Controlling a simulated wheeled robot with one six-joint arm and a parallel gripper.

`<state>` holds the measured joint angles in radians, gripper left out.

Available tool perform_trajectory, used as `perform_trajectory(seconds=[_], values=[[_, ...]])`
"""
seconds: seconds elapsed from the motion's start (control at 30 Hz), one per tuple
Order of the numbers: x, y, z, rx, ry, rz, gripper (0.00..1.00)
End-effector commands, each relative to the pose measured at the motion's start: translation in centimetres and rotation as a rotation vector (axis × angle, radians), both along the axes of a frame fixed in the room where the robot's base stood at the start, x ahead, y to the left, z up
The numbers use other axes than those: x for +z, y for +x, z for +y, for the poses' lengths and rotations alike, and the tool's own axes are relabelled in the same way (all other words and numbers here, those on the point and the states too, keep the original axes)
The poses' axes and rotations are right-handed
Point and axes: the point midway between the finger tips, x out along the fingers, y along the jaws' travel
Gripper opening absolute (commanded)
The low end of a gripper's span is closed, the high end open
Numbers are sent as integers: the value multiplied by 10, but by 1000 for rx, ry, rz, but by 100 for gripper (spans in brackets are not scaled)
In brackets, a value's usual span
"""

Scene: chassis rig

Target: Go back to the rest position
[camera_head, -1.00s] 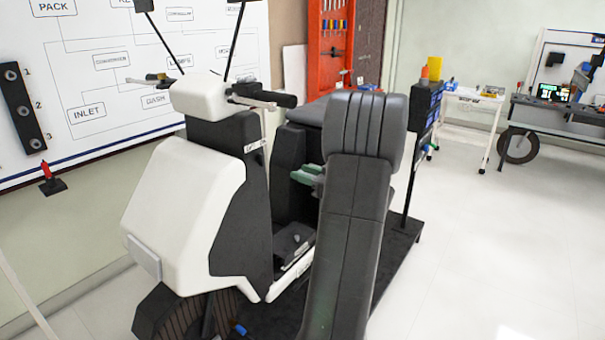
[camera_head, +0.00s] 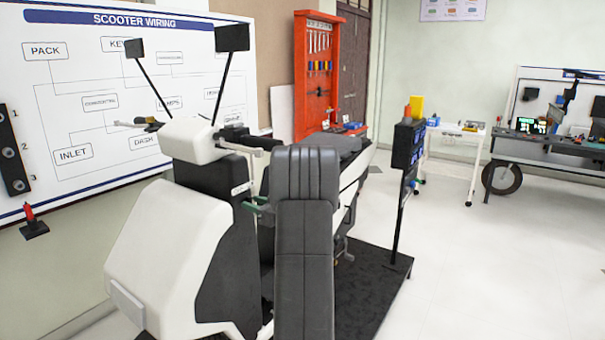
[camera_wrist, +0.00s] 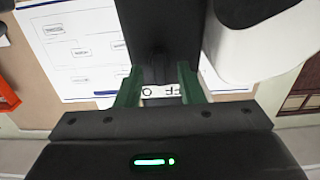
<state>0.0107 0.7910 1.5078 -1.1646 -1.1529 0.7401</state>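My gripper (camera_head: 257,203) shows its green fingers behind my dark grey arm link, close to the dark front column of the scooter (camera_head: 165,255). In the wrist view, my gripper (camera_wrist: 158,88) has its two green fingers apart, with no object visibly clamped between them. A small white label (camera_wrist: 162,90), seen inverted and reading OFF, shows between the fingers on a dark surface. In the head view, a small white label (camera_head: 240,188) is on the scooter's column just left of the gripper. My arm link hides part of the scooter's middle.
The scooter stands on a black platform (camera_head: 378,280). A whiteboard (camera_head: 75,110) is behind it at left. A red tool rack (camera_head: 316,75), a screen post (camera_head: 405,155), a white table (camera_head: 455,130) and a workbench (camera_head: 550,152) stand farther back. The floor at right is clear.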

Motion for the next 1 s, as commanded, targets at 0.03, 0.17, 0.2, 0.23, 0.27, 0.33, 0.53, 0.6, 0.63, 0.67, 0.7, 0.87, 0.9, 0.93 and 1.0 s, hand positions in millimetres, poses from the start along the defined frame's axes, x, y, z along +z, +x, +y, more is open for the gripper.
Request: perform_trajectory(seconds=[0.03,0.17,0.2,0.23,0.27,0.33,0.53,0.6,0.63,0.67,0.7,0.87,0.9,0.93,1.0], values=[[2,2,4,0,5,8,35],[2,2,1,-1,39,58,35],[2,2,1,-1,44,67,35],[1,2,1,-1,47,72,35],[1,2,1,-1,50,76,35],[1,2,1,-1,54,80,35],[0,1,1,-1,56,82,35],[0,1,1,-1,55,81,35],[0,1,1,-1,53,79,35],[0,1,1,-1,51,75,35],[-1,1,1,-1,46,68,35],[-3,-1,-2,-2,4,4,35],[-1,-4,-8,-3,-2,-3,35],[0,-7,-13,-4,0,-1,35],[0,-15,-26,-5,0,-1,35]])
